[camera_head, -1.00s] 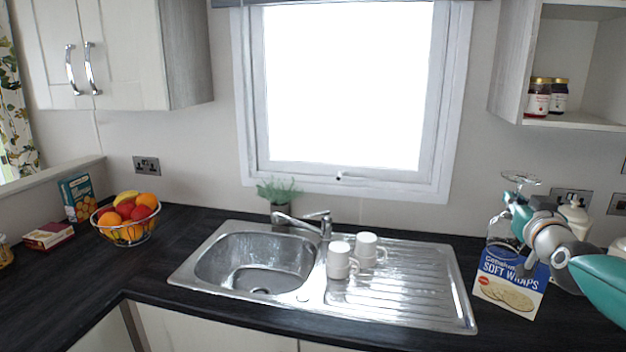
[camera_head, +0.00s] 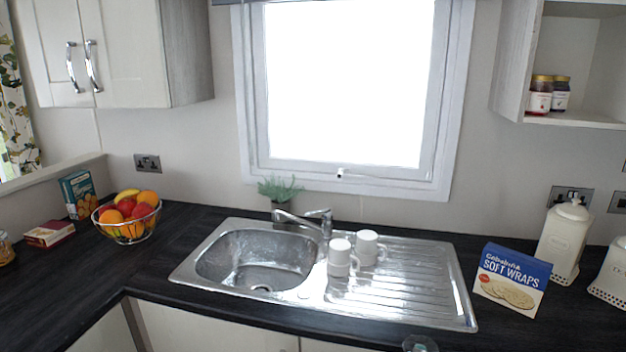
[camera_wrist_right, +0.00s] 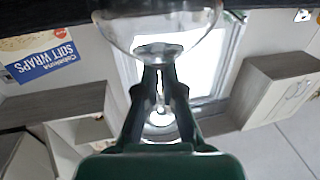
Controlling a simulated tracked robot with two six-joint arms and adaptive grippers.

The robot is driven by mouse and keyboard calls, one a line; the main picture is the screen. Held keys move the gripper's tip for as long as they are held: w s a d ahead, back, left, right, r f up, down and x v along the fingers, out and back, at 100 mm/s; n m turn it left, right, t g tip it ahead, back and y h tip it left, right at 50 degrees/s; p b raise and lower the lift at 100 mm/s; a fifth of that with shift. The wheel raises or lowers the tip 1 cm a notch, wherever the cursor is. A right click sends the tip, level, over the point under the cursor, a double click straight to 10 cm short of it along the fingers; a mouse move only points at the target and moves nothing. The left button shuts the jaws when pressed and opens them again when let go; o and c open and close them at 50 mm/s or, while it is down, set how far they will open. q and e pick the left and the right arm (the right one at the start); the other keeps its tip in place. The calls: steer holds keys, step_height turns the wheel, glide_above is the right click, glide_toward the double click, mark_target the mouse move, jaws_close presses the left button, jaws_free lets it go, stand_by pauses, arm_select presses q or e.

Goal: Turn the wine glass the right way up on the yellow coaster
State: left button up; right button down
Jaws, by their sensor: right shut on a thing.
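The clear wine glass (camera_wrist_right: 160,30) is held by its stem in my right gripper (camera_wrist_right: 160,90), whose fingers are shut on it. The right wrist view shows the room upside down, with the bowl at the top of the picture, so the glass hangs bowl down and foot up. In the head view only a small round glass part (camera_head: 420,344), seemingly its foot, shows at the bottom edge; my right gripper is outside that view. The yellow coaster is not visible in any view. My left gripper is not in view.
A soft wraps box (camera_head: 511,280) and white canisters (camera_head: 564,240) stand on the dark counter at the right. Two white mugs (camera_head: 340,256) stand by the steel sink (camera_head: 215,285). A fruit basket (camera_head: 127,235) is at the left.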

steer(key=f, duration=0.1)
steer(key=a+f, duration=0.1)
steer(key=f, duration=0.1)
steer(key=s+a+f, duration=0.1)
steer(key=shift+a+f, duration=0.15)
steer(key=shift+f, duration=0.05)
steer(key=shift+s+f+b, duration=0.1)
steer(key=shift+f+b, duration=0.15)
steer(key=shift+b, duration=0.1)
steer(key=m+b, duration=0.4)
steer(key=m, duration=0.3)
steer(key=shift+f, duration=0.15)
steer(key=shift+r+m+b, duration=0.2)
steer(key=shift+m+b, duration=0.5)
steer(key=shift+m, duration=0.4)
steer(key=m+b, duration=0.5)
steer(key=m, duration=0.2)
steer(key=shift+f+b, duration=0.15)
steer(key=shift+b, duration=0.25)
steer(key=shift+m, duration=0.6)
steer(key=shift+m+b, duration=0.4)
steer(key=m+b, duration=0.7)
steer(key=shift+m+b, duration=0.6)
steer(key=shift+m, duration=0.3)
steer(key=m+b, duration=0.8)
steer(key=b, duration=0.3)
steer(key=shift+m+b, duration=0.4)
steer(key=shift+b, duration=0.05)
steer(key=shift+r, duration=0.25)
